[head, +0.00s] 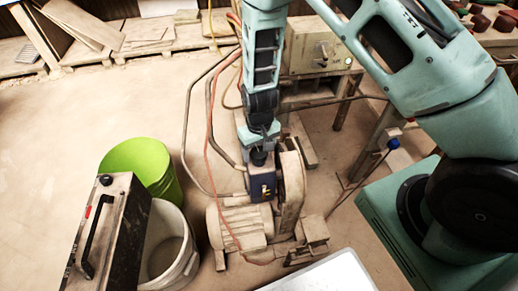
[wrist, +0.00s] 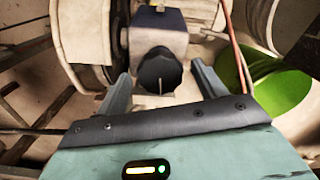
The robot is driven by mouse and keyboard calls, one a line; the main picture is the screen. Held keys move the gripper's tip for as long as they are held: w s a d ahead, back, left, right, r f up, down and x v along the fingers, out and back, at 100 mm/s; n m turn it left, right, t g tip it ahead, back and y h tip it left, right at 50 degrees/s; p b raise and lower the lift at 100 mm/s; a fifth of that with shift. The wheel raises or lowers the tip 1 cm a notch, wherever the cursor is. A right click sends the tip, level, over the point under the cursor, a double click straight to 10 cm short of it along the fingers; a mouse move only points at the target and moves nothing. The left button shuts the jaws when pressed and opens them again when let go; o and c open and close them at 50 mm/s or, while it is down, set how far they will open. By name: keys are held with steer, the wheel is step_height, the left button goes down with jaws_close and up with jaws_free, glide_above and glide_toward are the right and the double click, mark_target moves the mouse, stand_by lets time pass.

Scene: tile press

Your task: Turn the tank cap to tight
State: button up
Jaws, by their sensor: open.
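The tank cap (wrist: 158,68) is dark and ribbed, with a pale line on or beside its lower edge in the wrist view. It sits on a small tank (wrist: 160,20) that looks blue in the head view (head: 262,186). My gripper (wrist: 162,82) is open, with one finger on either side of the cap. I cannot tell whether the fingers touch it. In the head view my gripper (head: 258,143) points down right above the cap (head: 258,157), which is partly hidden.
A belt guard and motor (head: 235,228) stand beside the tank, with hoses (head: 188,130) looping at its left. A green bucket (head: 140,160), a white bucket (head: 170,250) and a black-handled case (head: 112,235) stand at left. A control box (head: 325,55) stands behind. Floor is clear at far left.

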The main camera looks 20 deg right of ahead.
mark_target(259, 152)
steer(key=c, duration=1)
steer(key=shift+m+p, duration=0.35)
steer(key=shift+m, duration=0.45)
steer(key=o, duration=1)
step_height(259, 152, up, 18)
steer(key=p, duration=0.2)
steer(key=shift+f, duration=0.25)
